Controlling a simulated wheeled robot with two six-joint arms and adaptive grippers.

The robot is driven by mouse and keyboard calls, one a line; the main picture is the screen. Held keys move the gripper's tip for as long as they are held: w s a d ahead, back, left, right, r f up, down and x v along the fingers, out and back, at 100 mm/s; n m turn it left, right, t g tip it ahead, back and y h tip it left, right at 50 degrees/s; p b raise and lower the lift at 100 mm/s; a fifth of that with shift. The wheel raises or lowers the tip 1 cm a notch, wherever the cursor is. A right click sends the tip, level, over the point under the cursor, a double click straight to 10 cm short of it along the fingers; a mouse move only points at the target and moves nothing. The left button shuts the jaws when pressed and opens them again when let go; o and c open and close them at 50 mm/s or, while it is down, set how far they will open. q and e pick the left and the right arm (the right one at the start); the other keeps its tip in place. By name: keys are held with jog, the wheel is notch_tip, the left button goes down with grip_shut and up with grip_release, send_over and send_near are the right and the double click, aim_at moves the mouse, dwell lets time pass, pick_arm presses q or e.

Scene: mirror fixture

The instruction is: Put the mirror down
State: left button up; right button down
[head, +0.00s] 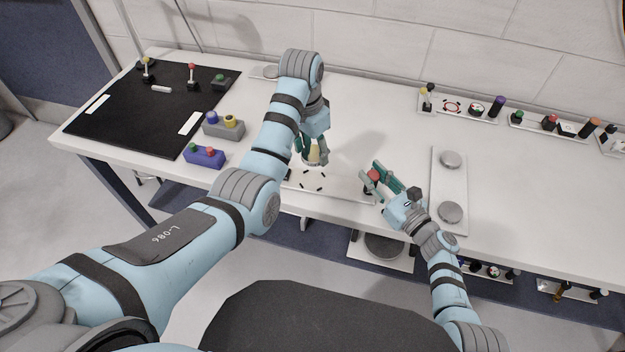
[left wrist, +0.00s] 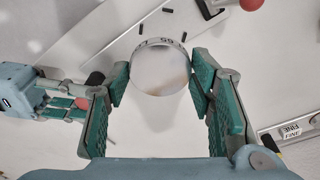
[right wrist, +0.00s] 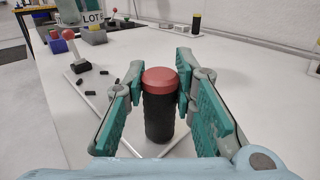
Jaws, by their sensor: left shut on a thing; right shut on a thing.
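My left gripper (head: 313,150) is shut on the mirror (left wrist: 160,69), a round silvery disc with a numbered rim. A fingertip lies against each side of it. In the head view the mirror (head: 314,157) is a small pale piece between the fingers, partly hidden. It is over or near a white plate (head: 335,187) with several black slots; I cannot tell whether it touches down. My right gripper (head: 377,175) is shut on a black ribbed cylinder with a red cap (right wrist: 160,105), to the right of the mirror. The right gripper also shows in the left wrist view (left wrist: 85,105).
A blue button box (head: 204,157) and grey box (head: 224,127) are left, beside a black mat (head: 125,105). A white plate with two silver discs (head: 448,187) is right. Small trays (head: 458,108) line the wall. Table between is mostly clear.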

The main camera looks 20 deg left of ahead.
aim_at(313, 180)
pick_arm(q)
jog(key=n, duration=0.3)
jog(key=shift+w+a+r+n+y, duration=0.2)
jog(key=shift+n+y, duration=0.1)
jog(key=shift+n, duration=0.6)
notch_tip(313, 180, down, 10)
jog(key=shift+f, duration=0.1)
jog(key=o, duration=1.2)
jog(key=r, duration=0.4)
jog(key=s+r, duration=0.1)
jog(key=r, duration=0.7)
jog(key=shift+s+r, duration=0.1)
jog(key=shift+s, duration=0.2)
